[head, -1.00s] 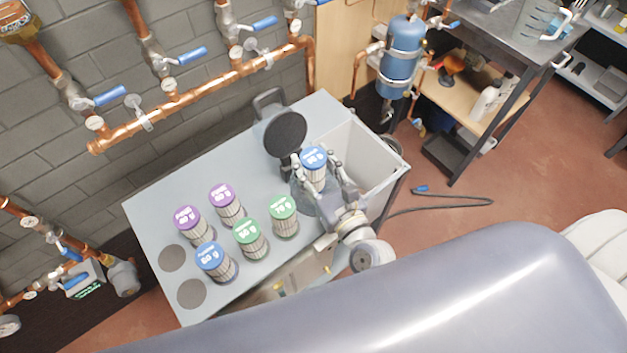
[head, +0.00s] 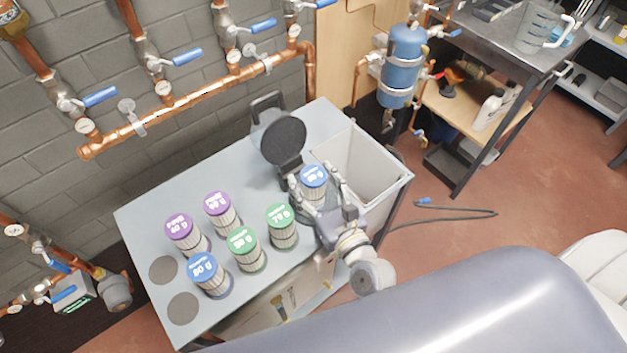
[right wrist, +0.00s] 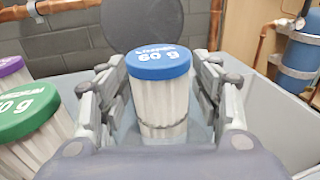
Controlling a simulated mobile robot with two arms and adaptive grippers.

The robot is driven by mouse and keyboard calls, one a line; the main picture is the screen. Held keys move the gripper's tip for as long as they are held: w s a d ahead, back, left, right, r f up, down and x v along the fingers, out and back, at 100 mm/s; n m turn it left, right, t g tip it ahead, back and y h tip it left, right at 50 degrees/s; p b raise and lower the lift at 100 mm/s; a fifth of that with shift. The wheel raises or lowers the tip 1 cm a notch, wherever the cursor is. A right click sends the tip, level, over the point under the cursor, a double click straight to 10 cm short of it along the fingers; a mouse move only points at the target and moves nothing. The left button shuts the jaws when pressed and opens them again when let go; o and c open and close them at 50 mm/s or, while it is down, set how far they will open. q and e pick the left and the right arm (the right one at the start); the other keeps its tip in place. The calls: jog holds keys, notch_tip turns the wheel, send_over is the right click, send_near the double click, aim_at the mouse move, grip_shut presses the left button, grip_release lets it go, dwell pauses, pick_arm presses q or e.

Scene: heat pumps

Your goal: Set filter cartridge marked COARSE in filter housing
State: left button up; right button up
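A blue-capped filter cartridge (head: 313,176) with a pleated white body stands upright in the clear bowl of the filter housing (head: 283,140), whose round dark lid is raised. In the right wrist view the same cartridge (right wrist: 160,85) reads "60 g"; the word above is hard to read. My right gripper (head: 312,178) has its fingers on both sides of the cartridge, with narrow gaps in the right wrist view (right wrist: 159,80), so it looks open. The bowl's lower part is hidden by the gripper. My left gripper is not in view.
On the grey bench top (head: 145,215) stand two purple-capped (head: 181,228), two green-capped (head: 281,214) and one blue-capped cartridge (head: 203,268), beside two empty dark round spots. An open, empty-looking grey bin (head: 375,165) adjoins the housing on the right.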

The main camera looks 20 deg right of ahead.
jog(key=shift+s+r, duration=0.1)
jog(key=shift+r, duration=0.05)
jog(key=s+d+b, duration=0.1)
jog(key=s+b, duration=0.1)
jog(key=s, duration=0.9)
jog(key=shift+s+d+r+b, duration=0.35)
jog(key=shift+d+b, duration=0.05)
jog(key=shift+f, duration=0.1)
